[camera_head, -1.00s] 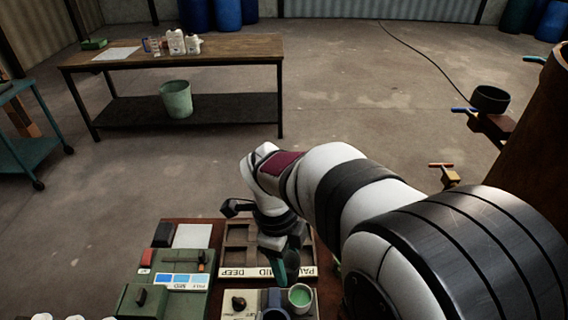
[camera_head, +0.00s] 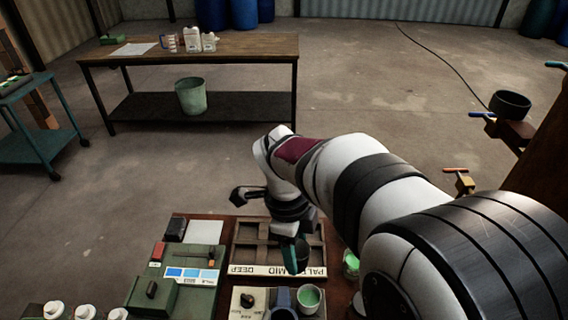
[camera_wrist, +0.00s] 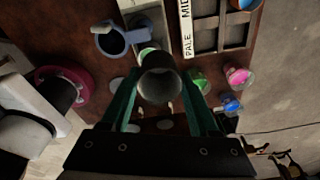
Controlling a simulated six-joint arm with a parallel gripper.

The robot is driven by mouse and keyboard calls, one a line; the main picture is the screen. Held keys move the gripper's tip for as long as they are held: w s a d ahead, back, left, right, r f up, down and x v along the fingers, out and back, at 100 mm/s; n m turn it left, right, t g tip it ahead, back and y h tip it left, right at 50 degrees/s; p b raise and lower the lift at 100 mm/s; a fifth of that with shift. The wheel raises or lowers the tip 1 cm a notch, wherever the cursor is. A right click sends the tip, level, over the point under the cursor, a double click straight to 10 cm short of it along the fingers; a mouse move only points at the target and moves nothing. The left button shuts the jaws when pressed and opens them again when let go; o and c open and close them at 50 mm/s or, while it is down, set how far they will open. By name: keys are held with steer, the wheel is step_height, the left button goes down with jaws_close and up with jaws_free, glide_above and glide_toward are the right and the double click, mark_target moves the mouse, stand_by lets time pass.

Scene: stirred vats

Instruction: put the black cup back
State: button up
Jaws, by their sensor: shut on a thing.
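My gripper (camera_wrist: 162,98) is shut on a dark, grey-black cup, the black cup (camera_wrist: 160,82), which sits between its teal fingers in the wrist view. The camera looks at the cup's open mouth, and its lower part is hidden. In the head view my gripper (camera_head: 295,258) is over the front of the wooden tray (camera_head: 236,252) labelled PALE, MID and DEEP. The cup is hard to make out there. From these views I cannot tell the height of the cup above the bench.
A blue mug (camera_wrist: 111,42) and a cup of green liquid (camera_head: 309,297) stand close by. Pink (camera_wrist: 238,76), green (camera_wrist: 199,82) and blue (camera_wrist: 230,102) pots sit near the bench edge. A green control box (camera_head: 152,295) is left; a dark bowl (camera_head: 511,104) is on a bracket far right.

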steer(key=w+a+f+n+t+y, duration=0.1)
steer(key=w+f+n, duration=0.2)
steer(key=w+n, duration=0.5)
steer(key=w+a+f+n+t, duration=0.1)
steer(key=w+f+n, duration=0.1)
steer(key=w+n, duration=0.65)
steer(key=a+f, duration=0.2)
steer(key=a, duration=0.1)
steer(key=w+a+f, duration=0.1)
steer(key=a+f, duration=0.2)
steer(key=a, duration=0.1)
steer(key=w+a+f, duration=0.1)
steer(key=a+f, duration=0.1)
steer(key=a, duration=0.1)
steer(key=shift+w+a+f, duration=0.1)
steer(key=shift+a+f, duration=0.05)
steer(key=shift+a, duration=0.1)
steer(key=shift+a+f, duration=0.15)
steer(key=shift+f, duration=0.95)
steer(key=shift+a+f, duration=0.1)
steer(key=shift+f, duration=0.95)
steer(key=shift+f, duration=0.1)
steer(key=o, duration=1.4)
steer(key=shift+c, duration=0.2)
